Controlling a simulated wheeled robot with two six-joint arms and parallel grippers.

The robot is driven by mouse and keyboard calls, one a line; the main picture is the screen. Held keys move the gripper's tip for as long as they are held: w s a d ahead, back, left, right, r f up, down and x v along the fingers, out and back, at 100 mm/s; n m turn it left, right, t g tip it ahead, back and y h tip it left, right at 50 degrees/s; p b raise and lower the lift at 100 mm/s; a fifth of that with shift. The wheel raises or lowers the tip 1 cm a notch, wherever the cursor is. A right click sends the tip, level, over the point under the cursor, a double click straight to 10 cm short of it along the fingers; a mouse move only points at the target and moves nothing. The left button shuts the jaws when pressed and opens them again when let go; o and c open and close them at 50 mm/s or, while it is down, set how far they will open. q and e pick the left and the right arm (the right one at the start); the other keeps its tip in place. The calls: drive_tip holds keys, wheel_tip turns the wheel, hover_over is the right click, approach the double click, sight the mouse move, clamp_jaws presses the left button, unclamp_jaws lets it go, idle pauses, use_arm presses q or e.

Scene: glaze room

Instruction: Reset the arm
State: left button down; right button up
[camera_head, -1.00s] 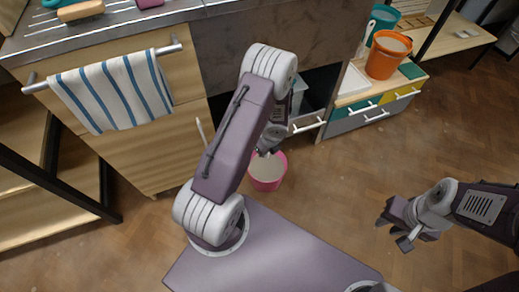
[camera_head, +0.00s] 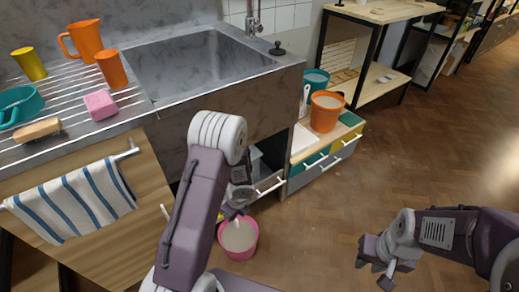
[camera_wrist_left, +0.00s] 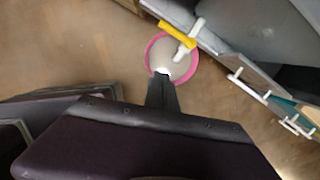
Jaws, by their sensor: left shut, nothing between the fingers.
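My left arm rises from the bottom of the head view, bends at its elbow and reaches down to the left gripper (camera_head: 236,212), which is partly hidden by its own links. In the left wrist view the left gripper (camera_wrist_left: 162,80) is shut and empty, its tip overlapping the near rim of a pink bucket (camera_wrist_left: 150,58). The pink bucket (camera_head: 238,252) stands on the floor below that gripper. I cannot tell whether they touch. My right gripper (camera_head: 374,264) hangs over bare floor at the right, its fingers apart and empty.
A sink counter (camera_head: 190,108) with a striped towel (camera_head: 75,203) on its front rail is at left. An orange bucket (camera_head: 325,112) stands on a low drawer unit (camera_head: 325,167). A yellow and white item (camera_wrist_left: 178,34) shows by the pink bucket. Floor at right is clear.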

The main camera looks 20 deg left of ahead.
use_arm(q)
wheel_tip(320, 180, up, 12)
drive_tip(key=w+d+r+n+t, duration=0.1)
drive_tip(key=w+d+n+t, duration=0.1)
drive_tip(key=n, duration=0.2)
drive_tip(key=s+d+r+n+g+h, duration=0.1)
drive_tip(key=s+d+n, duration=0.2)
drive_tip(key=s+n, duration=0.45)
drive_tip(key=s+d+r+n+g+h, duration=0.15)
drive_tip(key=s+n, duration=0.35)
drive_tip(key=n, duration=0.5)
wheel_tip(320, 180, up, 33)
drive_tip(key=p, duration=3.2)
drive_tip(key=shift+d+f+t+p, duration=0.15)
drive_tip(key=shift+d+t+p, duration=0.1)
drive_tip(key=shift+t+p, duration=0.2)
